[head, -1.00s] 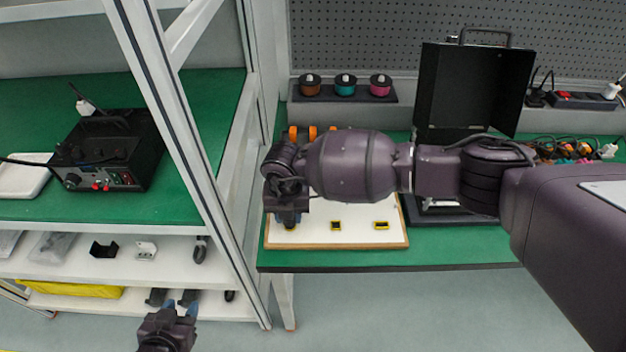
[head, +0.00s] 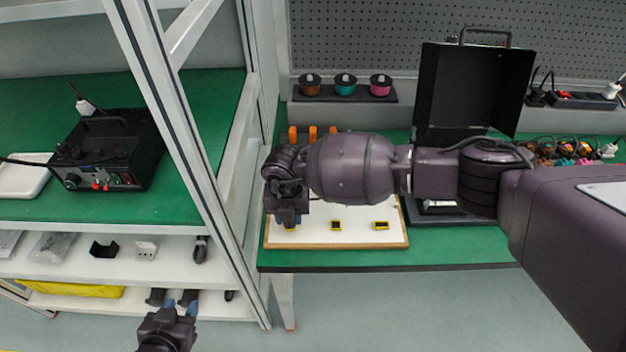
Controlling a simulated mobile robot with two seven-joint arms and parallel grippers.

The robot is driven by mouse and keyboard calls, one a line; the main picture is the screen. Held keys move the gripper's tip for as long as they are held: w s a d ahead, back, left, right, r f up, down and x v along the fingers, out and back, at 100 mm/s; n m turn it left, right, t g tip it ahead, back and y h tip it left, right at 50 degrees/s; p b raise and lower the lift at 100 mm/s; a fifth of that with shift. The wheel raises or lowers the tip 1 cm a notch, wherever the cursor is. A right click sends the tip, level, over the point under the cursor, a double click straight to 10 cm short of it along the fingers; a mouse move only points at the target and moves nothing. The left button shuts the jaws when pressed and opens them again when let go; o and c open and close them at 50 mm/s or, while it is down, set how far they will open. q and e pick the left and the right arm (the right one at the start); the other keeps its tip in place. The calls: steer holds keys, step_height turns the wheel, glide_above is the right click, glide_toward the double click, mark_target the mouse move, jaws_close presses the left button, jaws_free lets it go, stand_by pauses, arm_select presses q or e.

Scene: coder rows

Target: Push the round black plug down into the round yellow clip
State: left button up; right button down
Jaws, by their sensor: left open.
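A white board with a wooden rim (head: 350,246) lies on the green table. My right gripper (head: 290,222) points down over its left part, its blue fingertips low and close to the board. A bit of yellow and dark (head: 290,228) shows right under these fingertips; I cannot make out its shape, nor tell the black plug from the yellow clip there. Two yellow clips with dark middles, the middle clip (head: 336,225) and the right clip (head: 381,225), stand clear of the gripper. My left gripper (head: 181,304) is open and empty at the bottom left, away from the board.
An open black case (head: 470,90) stands behind my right arm. Orange pieces (head: 312,132) stand behind the board. A rack of coloured spools (head: 345,92) is at the back. A white frame post (head: 180,130) separates the left shelves from the table. The table's front edge is clear.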

steer(key=shift+f, duration=0.25)
stand_by(0.5)
steer(key=c, duration=0.7)
jaws_free()
steer(key=shift+r, duration=0.15)
